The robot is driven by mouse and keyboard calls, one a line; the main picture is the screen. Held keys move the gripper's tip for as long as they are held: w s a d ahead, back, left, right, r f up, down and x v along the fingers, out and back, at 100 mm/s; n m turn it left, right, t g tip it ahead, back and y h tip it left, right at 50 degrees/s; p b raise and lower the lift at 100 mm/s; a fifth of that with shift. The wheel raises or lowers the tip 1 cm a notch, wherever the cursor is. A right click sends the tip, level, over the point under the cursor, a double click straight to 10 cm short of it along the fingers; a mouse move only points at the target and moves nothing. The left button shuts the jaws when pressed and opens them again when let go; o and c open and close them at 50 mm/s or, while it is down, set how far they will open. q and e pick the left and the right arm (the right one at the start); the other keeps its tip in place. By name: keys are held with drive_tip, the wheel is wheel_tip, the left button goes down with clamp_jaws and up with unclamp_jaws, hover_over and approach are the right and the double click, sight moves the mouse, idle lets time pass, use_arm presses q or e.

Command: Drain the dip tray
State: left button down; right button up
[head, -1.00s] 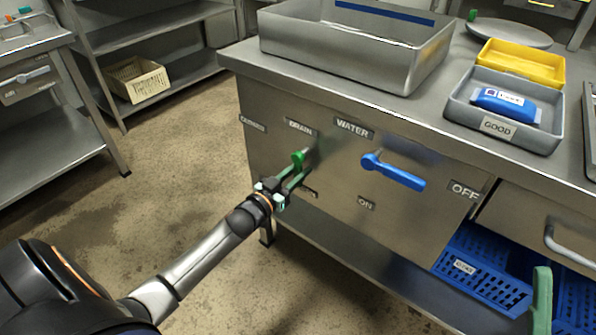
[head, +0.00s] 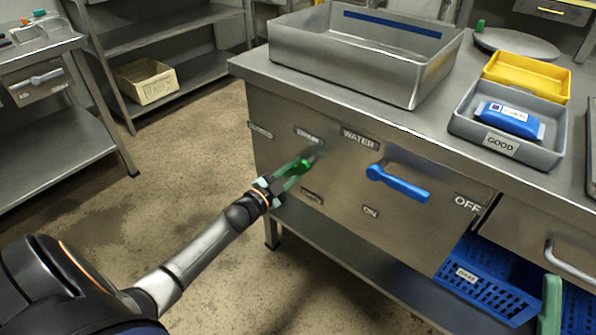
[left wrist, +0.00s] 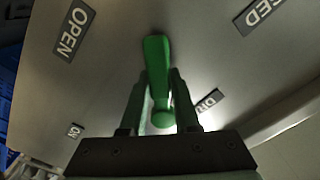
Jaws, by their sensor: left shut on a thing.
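The green drain lever (head: 301,165) sits on the steel front panel below the DRAIN label (head: 308,136). My left gripper (head: 296,171) is shut on the green lever. In the left wrist view the lever (left wrist: 156,62) stands between the two fingers, with its rounded end low between them. There it points up between the OPEN label (left wrist: 76,30) and the partly cut-off CLOSED label (left wrist: 262,10). The dip tray (head: 345,68) is on the counter above, and I see no liquid in it. A pale green piece (head: 551,305) at lower right may be my right gripper; its jaws are unclear.
A blue WATER lever (head: 398,183) is on the same panel, right of the drain lever. A grey GOOD bin (head: 466,126) holding a blue pouch (head: 511,119) and a yellow bin (head: 527,77) stand on the counter. Blue baskets (head: 480,290) are below. The left floor is clear.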

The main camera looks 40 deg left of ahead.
sight(300, 150)
use_arm(q)
drive_tip(key=m, duration=0.1)
drive_tip(key=r+m, duration=0.1)
drive_tip(key=m, duration=0.1)
drive_tip(key=a+m, duration=0.1)
drive_tip(key=shift+a+r+m+p, duration=0.1)
drive_tip(key=shift+r+m+p, duration=0.2)
drive_tip(key=shift+r+p, duration=0.05)
drive_tip(key=shift+a+r+m, duration=0.1)
drive_tip(key=shift+r+m, duration=0.2)
drive_tip(key=shift+m, duration=0.6)
drive_tip(key=shift+r+m, duration=0.35)
drive_tip(key=shift+m, duration=0.55)
drive_tip(key=shift+r+m, duration=0.25)
drive_tip(key=shift+m, duration=0.35)
use_arm(e)
drive_tip(key=shift+w+d+f+m+h, duration=0.15)
drive_tip(key=shift+w+f+m+h, duration=0.25)
drive_tip(key=shift+w+m+h, duration=0.3)
drive_tip(key=shift+w+d+f+m+h, duration=0.1)
drive_tip(key=shift+w+f+m+h, duration=0.35)
drive_tip(key=shift+h, duration=0.35)
use_arm(q)
drive_tip(key=c, duration=0.6)
unclamp_jaws()
drive_tip(key=shift+c, duration=0.2)
drive_tip(key=shift+p, duration=0.3)
